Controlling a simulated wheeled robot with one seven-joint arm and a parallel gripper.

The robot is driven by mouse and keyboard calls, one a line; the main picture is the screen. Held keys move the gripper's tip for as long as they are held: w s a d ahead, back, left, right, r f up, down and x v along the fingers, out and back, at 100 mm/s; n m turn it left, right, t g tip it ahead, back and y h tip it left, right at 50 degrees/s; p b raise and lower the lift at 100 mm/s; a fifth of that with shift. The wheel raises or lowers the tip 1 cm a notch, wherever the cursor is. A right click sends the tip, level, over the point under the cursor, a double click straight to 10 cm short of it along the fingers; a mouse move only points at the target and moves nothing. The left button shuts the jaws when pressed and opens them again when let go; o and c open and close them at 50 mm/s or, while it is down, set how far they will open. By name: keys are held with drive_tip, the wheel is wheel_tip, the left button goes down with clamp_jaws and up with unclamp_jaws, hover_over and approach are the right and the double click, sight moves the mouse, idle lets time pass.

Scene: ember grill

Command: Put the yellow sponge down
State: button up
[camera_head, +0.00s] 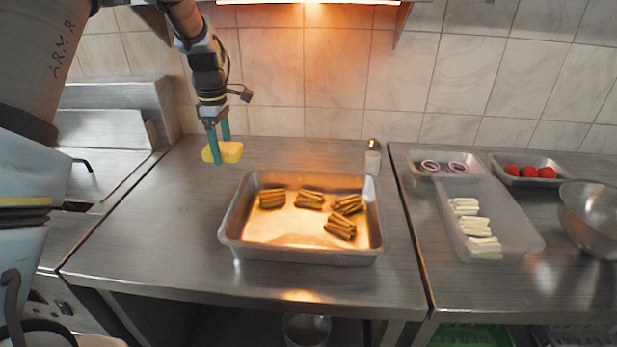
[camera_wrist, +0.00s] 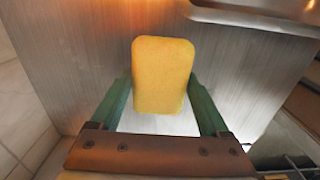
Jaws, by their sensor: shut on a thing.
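The yellow sponge (camera_head: 230,152) is held between the two green fingers of my gripper (camera_head: 218,150), at the left rear of the steel table (camera_head: 160,235). In the wrist view the sponge (camera_wrist: 162,75) sits between the fingertips of my gripper (camera_wrist: 162,100), with the steel surface behind it. The sponge looks close to the table; I cannot tell whether it touches. The sponge is to the left of and behind the metal tray.
A metal tray (camera_head: 228,232) with several bundles of browned sticks stands mid-table. A shaker (camera_head: 373,158) stands behind its right corner. The right table has trays of onion rings (camera_head: 429,166), white sticks (camera_head: 478,228), red items (camera_head: 530,171) and a bowl (camera_head: 592,215).

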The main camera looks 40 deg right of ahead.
drive_tip(key=s+d+r+b, duration=0.15)
drive_tip(key=s+d, duration=0.35)
drive_tip(key=d, duration=0.6)
drive_tip(key=s+d+b, duration=0.3)
drive_tip(key=s+d, duration=0.1)
drive_tip(key=d, duration=0.6)
drive_tip(key=f+p, duration=0.1)
drive_tip(key=f, duration=0.2)
drive_tip(key=f+p, duration=0.1)
drive_tip(key=f, duration=0.2)
drive_tip(key=f+p, duration=0.1)
drive_tip(key=f, duration=0.2)
drive_tip(key=shift+s+f+p, duration=0.25)
drive_tip(key=shift+p, duration=0.1)
drive_tip(key=shift+f, duration=0.1)
drive_tip(key=o, duration=1.3)
